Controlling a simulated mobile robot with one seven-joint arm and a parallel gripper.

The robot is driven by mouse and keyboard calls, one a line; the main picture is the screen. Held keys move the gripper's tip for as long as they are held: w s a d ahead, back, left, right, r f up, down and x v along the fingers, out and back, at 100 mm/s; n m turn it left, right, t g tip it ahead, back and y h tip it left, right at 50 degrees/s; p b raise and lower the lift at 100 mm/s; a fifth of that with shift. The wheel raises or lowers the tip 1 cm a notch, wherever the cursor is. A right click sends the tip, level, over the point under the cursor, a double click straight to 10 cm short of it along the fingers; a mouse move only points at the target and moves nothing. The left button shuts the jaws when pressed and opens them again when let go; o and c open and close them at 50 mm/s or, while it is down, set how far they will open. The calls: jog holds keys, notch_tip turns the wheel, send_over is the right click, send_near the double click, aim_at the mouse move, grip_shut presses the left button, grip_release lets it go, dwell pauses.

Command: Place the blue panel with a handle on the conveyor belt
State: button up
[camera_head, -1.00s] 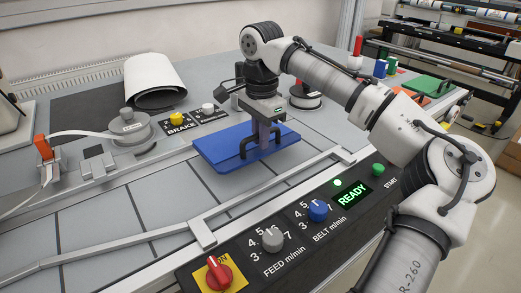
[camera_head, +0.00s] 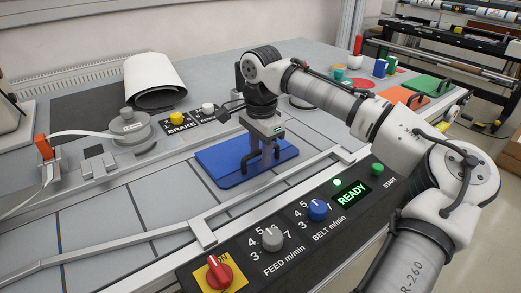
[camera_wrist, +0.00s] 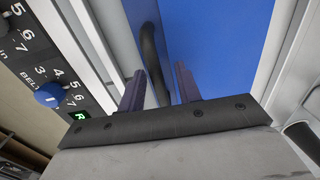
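The blue panel (camera_head: 222,168) lies flat on the grey conveyor belt (camera_head: 150,200), near the front guide rail. Its dark handle (camera_head: 248,161) stands up on top. It fills the upper part of the wrist view (camera_wrist: 215,40), with the handle (camera_wrist: 149,50) there too. My gripper (camera_head: 265,153) is over the panel, pointing down. Its two fingers stand apart in the wrist view (camera_wrist: 160,78), with the handle between them and a gap to the right finger. Whether the left finger touches the handle I cannot tell.
A control panel with a red switch (camera_head: 219,273), grey and blue knobs and a READY display runs along the front. A grey round device (camera_head: 130,127) and a yellow brake button (camera_head: 177,118) stand behind the belt. Orange (camera_head: 405,97) and green panels lie at the right. The left belt is clear.

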notch_tip(320, 180, up, 12)
jog(key=shift+b, duration=0.3)
